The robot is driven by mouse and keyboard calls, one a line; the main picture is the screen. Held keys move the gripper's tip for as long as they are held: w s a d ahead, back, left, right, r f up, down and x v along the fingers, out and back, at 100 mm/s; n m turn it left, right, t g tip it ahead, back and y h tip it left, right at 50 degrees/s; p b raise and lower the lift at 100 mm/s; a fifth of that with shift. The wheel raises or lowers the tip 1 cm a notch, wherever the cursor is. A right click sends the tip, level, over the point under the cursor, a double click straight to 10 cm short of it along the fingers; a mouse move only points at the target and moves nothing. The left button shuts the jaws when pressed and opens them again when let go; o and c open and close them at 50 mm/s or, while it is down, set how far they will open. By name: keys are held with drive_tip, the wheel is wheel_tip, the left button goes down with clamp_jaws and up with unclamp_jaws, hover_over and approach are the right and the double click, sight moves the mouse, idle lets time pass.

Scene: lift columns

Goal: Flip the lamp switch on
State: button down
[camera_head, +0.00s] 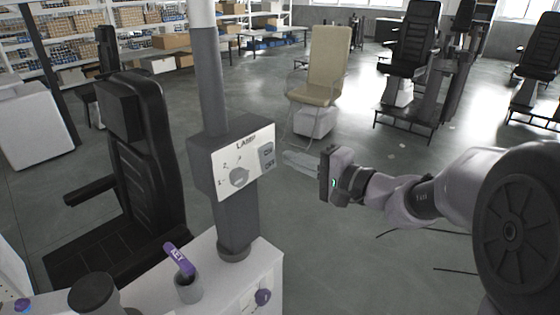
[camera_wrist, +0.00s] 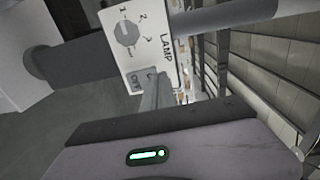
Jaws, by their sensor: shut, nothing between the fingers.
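The lamp panel (camera_head: 226,160) is a white plate marked LAMP on a grey box fixed to a post. It carries a round grey dial (camera_head: 239,177) with numbers and, at its right edge, a small grey switch (camera_head: 267,157). My gripper (camera_head: 287,158) is shut and empty, just to the right of the switch. In the wrist view the panel (camera_wrist: 108,27), the dial (camera_wrist: 127,33) and the switch (camera_wrist: 133,81) marked OFF show, and my fingers (camera_wrist: 153,97) point at the switch and partly cover it. I cannot tell whether they touch it.
A black chair (camera_head: 145,150) is at left. A beige chair (camera_head: 320,75) stands behind. Open floor lies around my arm.

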drive_tip(key=v, duration=0.6)
drive_tip(key=shift+w+d+r+p, duration=0.15)
drive_tip(key=shift+w+d+p, duration=0.1)
drive_tip(key=shift+w+p, duration=0.1)
drive_tip(key=shift+s, duration=0.1)
drive_tip(key=s+a+f+n+g+h+b, duration=0.1)
drive_tip(key=s+a+f+n+g+h, duration=0.15)
drive_tip(key=s, duration=0.45)
drive_tip(key=s+a+f+n+g+h, duration=0.1)
drive_tip(key=s+a+f+g, duration=0.2)
drive_tip(key=s, duration=0.4)
drive_tip(key=s+d+f+h, duration=0.4)
drive_tip(key=s+d+h, duration=0.4)
drive_tip(key=s+d, duration=0.2)
drive_tip(key=shift+s+t+b, duration=0.3)
drive_tip(key=shift+t+b, duration=0.05)
